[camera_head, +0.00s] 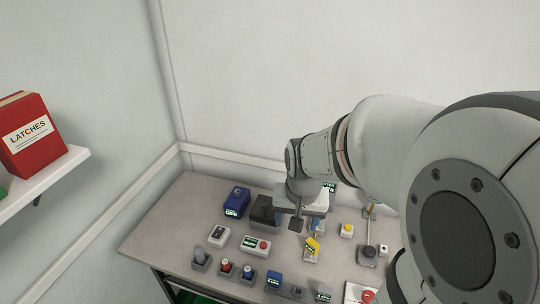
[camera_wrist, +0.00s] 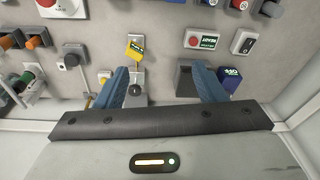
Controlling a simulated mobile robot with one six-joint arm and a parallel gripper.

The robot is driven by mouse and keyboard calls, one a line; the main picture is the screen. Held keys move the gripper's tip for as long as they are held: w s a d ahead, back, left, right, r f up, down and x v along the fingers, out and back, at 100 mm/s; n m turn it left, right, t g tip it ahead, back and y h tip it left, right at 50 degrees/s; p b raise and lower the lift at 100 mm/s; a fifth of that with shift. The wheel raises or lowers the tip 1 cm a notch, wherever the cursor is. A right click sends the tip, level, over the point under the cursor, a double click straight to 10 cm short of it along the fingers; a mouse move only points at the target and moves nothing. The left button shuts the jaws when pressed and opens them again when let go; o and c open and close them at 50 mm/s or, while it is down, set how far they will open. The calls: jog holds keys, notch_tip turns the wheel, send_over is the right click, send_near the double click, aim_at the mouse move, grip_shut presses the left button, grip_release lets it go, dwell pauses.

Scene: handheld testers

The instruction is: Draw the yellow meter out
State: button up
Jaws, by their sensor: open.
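The yellow meter (camera_head: 312,244) is a small yellow block with a dark green display, tilted on a pale stand near the middle of the bench. In the wrist view the yellow meter (camera_wrist: 134,50) shows ahead of the left finger, above a grey base with a black ball knob (camera_wrist: 135,90). My gripper (camera_head: 306,226) is over the bench, just behind the meter in the head view. In the wrist view its blue fingers (camera_wrist: 160,70) are wide apart with nothing held between them. The lower part of the meter is hard to make out.
A red-button box (camera_head: 256,245), a rocker switch (camera_head: 218,236), a blue box (camera_head: 236,202) and a dark block (camera_head: 265,210) stand left of the meter. A yellow-button box (camera_head: 346,230) stands to its right. Several small devices line the front. Bare bench shows at left.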

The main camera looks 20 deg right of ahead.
jog(key=w+d+f+m+g+p, duration=0.1)
jog(key=w+d+f+m+p, duration=0.1)
jog(key=w+d+f+m, duration=0.4)
jog(key=m+p, duration=0.1)
jog(key=m, duration=0.1)
send_over(313, 241)
jog(key=shift+g, duration=0.4)
notch_tip(313, 241, down, 6)
jog(key=shift+s+a+f, duration=0.1)
jog(key=shift+a+f, duration=0.05)
jog(key=shift+f+p, duration=0.35)
jog(key=shift+f, duration=3.75)
grip_shut()
jog(key=shift+r, duration=0.2)
jog(key=shift+r+p, duration=1.6)
jog(key=shift+r, duration=0.75)
